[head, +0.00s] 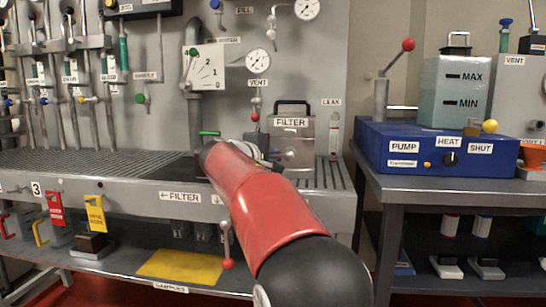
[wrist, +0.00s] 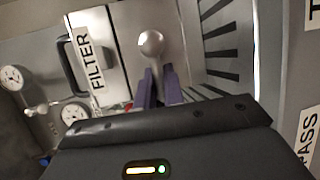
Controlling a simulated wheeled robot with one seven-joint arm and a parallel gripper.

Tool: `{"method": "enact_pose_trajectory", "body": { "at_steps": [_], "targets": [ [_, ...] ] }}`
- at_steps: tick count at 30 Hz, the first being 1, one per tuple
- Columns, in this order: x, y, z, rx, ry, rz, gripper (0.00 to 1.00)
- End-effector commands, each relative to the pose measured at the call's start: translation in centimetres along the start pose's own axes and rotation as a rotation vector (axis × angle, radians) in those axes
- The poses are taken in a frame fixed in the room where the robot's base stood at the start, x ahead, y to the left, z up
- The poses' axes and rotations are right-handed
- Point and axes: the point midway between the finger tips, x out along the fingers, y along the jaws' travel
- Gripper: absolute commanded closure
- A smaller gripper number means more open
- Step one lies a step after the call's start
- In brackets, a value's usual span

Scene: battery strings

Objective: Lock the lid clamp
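The grey filter box (head: 298,155) with its FILTER label and black lid handle (head: 293,104) stands on the bench. In the wrist view the FILTER label (wrist: 90,62) and the lid handle (wrist: 70,66) are on the left. A silver ball knob (wrist: 151,43), apparently on the clamp lever, shows at the front of the box. My gripper (wrist: 158,72) has its two purple fingers close together on either side of the knob's stem. I cannot tell whether they press on it. In the head view my red arm hides the gripper and the clamp.
A slotted grate (head: 338,175) lies right of the filter box. A LEAK tube (head: 334,134) and gauges are on the panel behind. The blue pump unit (head: 437,150) stands on a separate table to the right. A red-knobbed lever (head: 227,263) hangs under the bench front.

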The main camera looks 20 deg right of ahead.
Motion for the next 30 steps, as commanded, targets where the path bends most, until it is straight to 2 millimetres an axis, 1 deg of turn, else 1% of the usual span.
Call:
{"method": "enact_pose_trajectory", "body": {
  "at_steps": [11, 17, 23, 30],
  "targets": [
    [0.0, 0.0, 0.0, 0.006, 0.001, -0.003, 1.0],
    [-0.1, 0.3, 0.0, 0.055, 0.012, -0.023, 1.0],
    [-0.1, 0.9, 0.1, 0.17, 0.036, -0.07, 1.0],
    [-0.2, 1.8, 0.5, 0.369, 0.078, -0.152, 1.0]
  ]
}}
